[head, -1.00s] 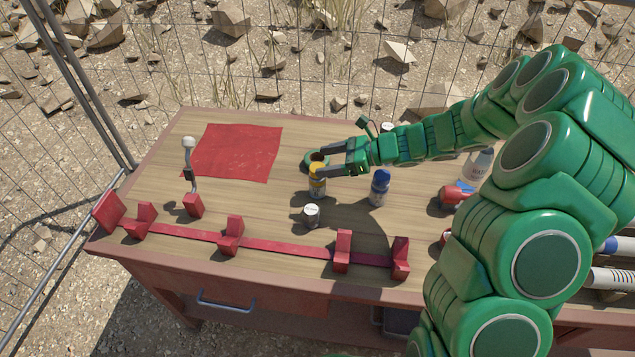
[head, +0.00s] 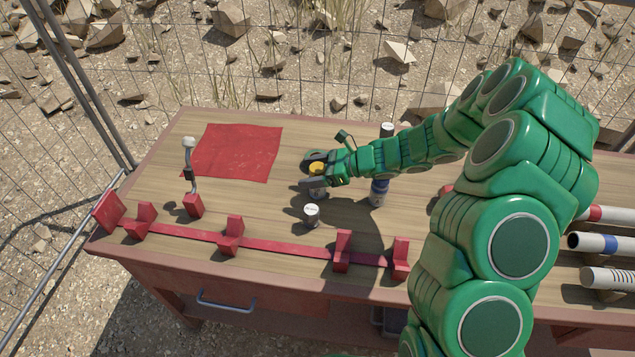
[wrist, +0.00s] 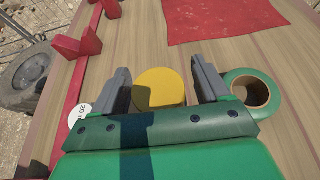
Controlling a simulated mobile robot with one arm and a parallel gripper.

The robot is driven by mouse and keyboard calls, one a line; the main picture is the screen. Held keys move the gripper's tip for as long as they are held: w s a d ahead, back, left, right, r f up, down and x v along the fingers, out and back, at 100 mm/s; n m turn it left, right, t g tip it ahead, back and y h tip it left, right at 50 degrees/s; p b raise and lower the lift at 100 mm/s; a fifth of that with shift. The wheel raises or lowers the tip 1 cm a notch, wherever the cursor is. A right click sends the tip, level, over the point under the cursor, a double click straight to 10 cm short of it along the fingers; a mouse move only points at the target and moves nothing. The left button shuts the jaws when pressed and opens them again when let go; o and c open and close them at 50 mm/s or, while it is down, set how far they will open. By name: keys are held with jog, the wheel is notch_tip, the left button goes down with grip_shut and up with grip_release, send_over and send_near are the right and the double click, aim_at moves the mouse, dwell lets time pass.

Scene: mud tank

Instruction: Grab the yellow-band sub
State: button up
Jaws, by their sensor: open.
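The yellow-topped sub (head: 317,168) stands upright on the wooden table in the head view, its lower body partly hidden by a finger. In the wrist view its round yellow top (wrist: 158,88) lies between the two grey fingers. My gripper (head: 316,171) is open around it, one finger on each side. A small gap shows between the yellow top and each finger in the wrist view (wrist: 163,86).
A white-capped jar (head: 311,214) stands just in front. A green ring-shaped cup (wrist: 252,92) is close beside the right finger. A red mat (head: 235,152) and red rack (head: 230,240) lie left and front.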

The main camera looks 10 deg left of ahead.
aim_at(311, 167)
jog(key=c, duration=1.3)
jog(key=shift+c, duration=0.2)
jog(key=shift+r, duration=0.45)
notch_tip(311, 167, up, 2)
jog(key=shift+r, duration=0.1)
jog(key=s+d+r, duration=0.2)
jog(key=s+r, duration=0.1)
jog(key=s, duration=0.1)
jog(key=s+d+r, duration=0.1)
jog(key=s+r, duration=0.2)
jog(key=s, duration=0.1)
jog(key=s+d+r, duration=0.2)
jog(key=s+r, duration=0.2)
jog(key=shift+s+d, duration=0.35)
